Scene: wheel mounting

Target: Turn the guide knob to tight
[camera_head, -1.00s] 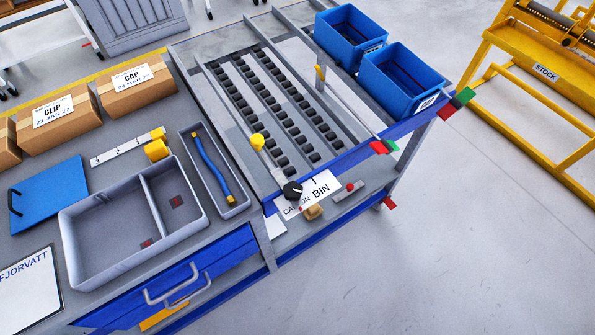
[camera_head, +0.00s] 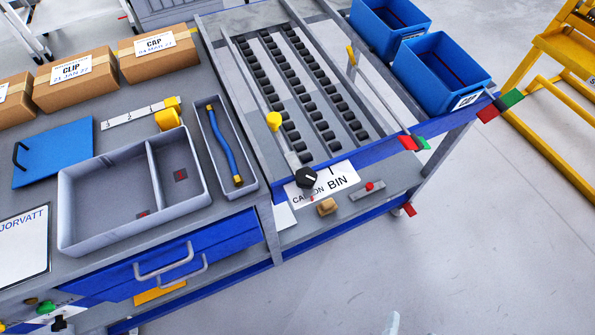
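A black round knob (camera_head: 307,177) sits at the front end of the roller lane's left guide rail, just above the blue front edge of the bench. A small red mark shows just below it, but the knob's setting is too small to read. A yellow handle (camera_head: 274,121) stands on the same rail behind the knob. Another yellow handle (camera_head: 351,56) stands on the right guide rail. My gripper is not in view. A pale shape (camera_head: 392,323) at the bottom edge is too cut off to identify.
Two blue bins (camera_head: 440,72) stand at the back right. A grey divided tray (camera_head: 105,185) and a narrow tray with a blue strap (camera_head: 223,148) are left. The floor in front is clear.

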